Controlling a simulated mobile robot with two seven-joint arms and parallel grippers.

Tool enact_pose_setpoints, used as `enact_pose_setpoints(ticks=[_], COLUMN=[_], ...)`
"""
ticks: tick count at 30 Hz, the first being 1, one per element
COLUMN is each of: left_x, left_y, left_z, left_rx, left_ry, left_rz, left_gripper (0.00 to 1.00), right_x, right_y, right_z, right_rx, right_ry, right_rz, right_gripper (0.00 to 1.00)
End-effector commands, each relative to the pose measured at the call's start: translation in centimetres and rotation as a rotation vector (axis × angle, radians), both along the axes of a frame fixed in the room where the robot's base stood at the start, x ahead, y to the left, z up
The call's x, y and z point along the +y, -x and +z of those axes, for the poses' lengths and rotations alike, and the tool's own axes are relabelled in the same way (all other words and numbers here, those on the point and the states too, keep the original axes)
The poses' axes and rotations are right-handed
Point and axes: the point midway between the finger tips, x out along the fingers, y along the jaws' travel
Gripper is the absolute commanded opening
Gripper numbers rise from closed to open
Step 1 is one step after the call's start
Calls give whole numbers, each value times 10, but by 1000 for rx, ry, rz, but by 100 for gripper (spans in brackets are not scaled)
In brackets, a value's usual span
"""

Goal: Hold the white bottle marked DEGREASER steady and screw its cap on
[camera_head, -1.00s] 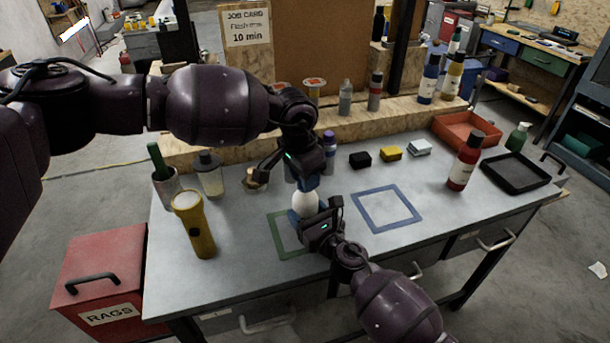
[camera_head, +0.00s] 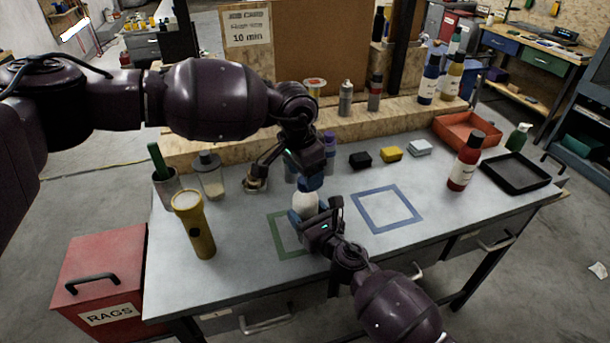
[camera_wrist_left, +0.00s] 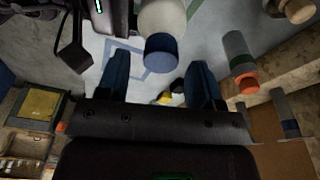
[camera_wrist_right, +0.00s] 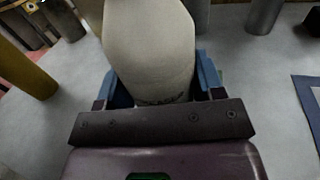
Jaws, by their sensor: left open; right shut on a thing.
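The white bottle (camera_head: 305,203) stands upright by the right part of the green square outline (camera_head: 283,236). A blue cap (camera_wrist_left: 161,50) sits at its top; whether it is fully tight cannot be told. My right gripper (camera_head: 312,222) is shut around the bottle's body, which fills the right wrist view (camera_wrist_right: 150,50); only a trace of dark lettering shows there. My left gripper (camera_head: 304,172) is open just above the cap. In the left wrist view its two blue fingers (camera_wrist_left: 158,75) are apart, with the cap between and slightly beyond their tips.
A blue square outline (camera_head: 387,208) on the right is empty.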

Motion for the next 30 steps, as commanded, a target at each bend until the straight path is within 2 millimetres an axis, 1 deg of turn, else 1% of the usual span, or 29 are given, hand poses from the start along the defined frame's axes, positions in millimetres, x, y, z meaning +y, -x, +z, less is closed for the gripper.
enact_pose_setpoints(ticks=[1, 6, 8, 16, 17, 18, 20, 22, 26, 30], left_x=[0, 0, 0, 0, 0, 0, -4, -12, -14, -16], left_y=[0, -1, 0, 0, 0, 0, 2, 1, 0, -1], left_z=[6, 27, 31, 33, 33, 33, 34, 39, 43, 46], left_rx=[-1, -2, -2, 0, 0, 0, 2, 0, 20, 51], left_ry=[0, 0, -1, -1, -1, -1, 4, 19, 25, 34], left_rz=[0, 0, 0, 0, 0, -1, -5, -7, 115, 311], left_gripper=[60, 60, 60, 60, 56, 56, 56, 56, 56, 56], right_x=[0, 0, 0, 0, 0, 0, 0, 0, 0, 0], right_y=[0, 0, 0, 0, 0, 0, 0, 0, 0, 0], right_z=[-1, -1, -1, -1, -1, -1, -1, -1, -1, -1], right_rx=[1, 1, 1, 1, 1, 1, 1, 1, 1, 1], right_ry=[1, 1, 1, 1, 1, 1, 1, 1, 1, 1], right_rz=[-1, -1, -1, -1, -1, -1, -1, -1, -1, 0], right_gripper=[0, 0, 0, 0, 0, 0, 0, 0, 0, 0])
